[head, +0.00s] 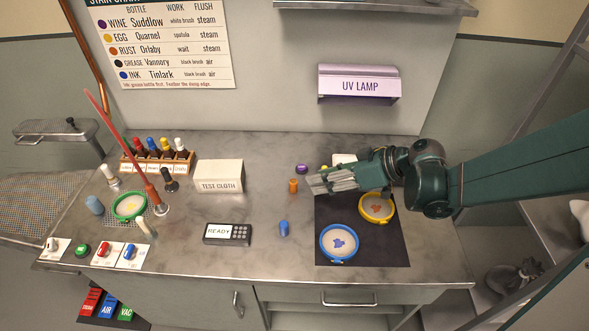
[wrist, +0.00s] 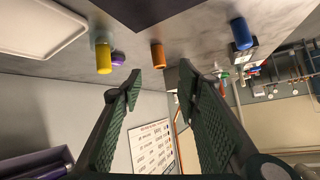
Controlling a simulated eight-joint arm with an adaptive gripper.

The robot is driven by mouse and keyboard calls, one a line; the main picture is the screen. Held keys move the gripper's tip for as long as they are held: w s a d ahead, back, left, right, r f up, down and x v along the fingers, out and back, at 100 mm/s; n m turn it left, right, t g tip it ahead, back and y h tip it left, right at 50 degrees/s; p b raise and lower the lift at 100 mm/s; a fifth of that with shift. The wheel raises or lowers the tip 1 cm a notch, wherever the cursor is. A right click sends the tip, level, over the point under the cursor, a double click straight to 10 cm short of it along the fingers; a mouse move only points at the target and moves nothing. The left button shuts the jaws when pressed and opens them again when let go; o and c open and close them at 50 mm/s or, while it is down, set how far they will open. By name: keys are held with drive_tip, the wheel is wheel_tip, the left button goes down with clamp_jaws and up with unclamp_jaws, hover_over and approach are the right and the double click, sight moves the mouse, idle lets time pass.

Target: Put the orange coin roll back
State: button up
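The orange coin roll (head: 293,185) is a small cylinder that stands on the grey bench, just left of my gripper (head: 318,184) in the head view. In the wrist view the orange roll (wrist: 158,56) shows beyond the gap between my fingertips (wrist: 160,72). My gripper is open, with nothing between its pads. A purple roll (head: 302,169) stands behind the orange one. A yellow roll (wrist: 103,57) is to the left in the wrist view and mostly hidden by my gripper in the head view. A blue roll (head: 284,228) stands nearer the front edge.
A white tray (head: 343,159) lies behind my gripper. A dark mat (head: 330,205) holds a blue-rimmed hoop (head: 339,243) and a yellow-rimmed hoop (head: 376,208). A test cloth box (head: 218,175) and a keypad reading READY (head: 227,234) stand left. A UV lamp (head: 359,84) hangs behind.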

sight(296, 182)
drive_tip(key=shift+w+a+f+n+y, duration=0.5)
drive_tip(key=shift+w+f+n+y, duration=0.15)
drive_tip(key=shift+n, duration=0.25)
drive_tip(key=shift+w+a+f+n+g+y, duration=0.15)
drive_tip(key=shift+a+f+n+y, duration=0.1)
drive_tip(key=shift+f+n+y, duration=0.25)
drive_tip(key=shift+w+a+f+n+g+y, duration=0.15)
drive_tip(key=shift+a+n+y, duration=0.1)
drive_tip(key=shift+n, duration=0.35)
drive_tip(key=shift+b+x, duration=0.3)
drive_tip(key=shift+x, duration=1)
drive_tip(key=shift+b+x, duration=0.8)
drive_tip(key=shift+x, duration=1.75)
drive_tip(key=shift+f, duration=0.1)
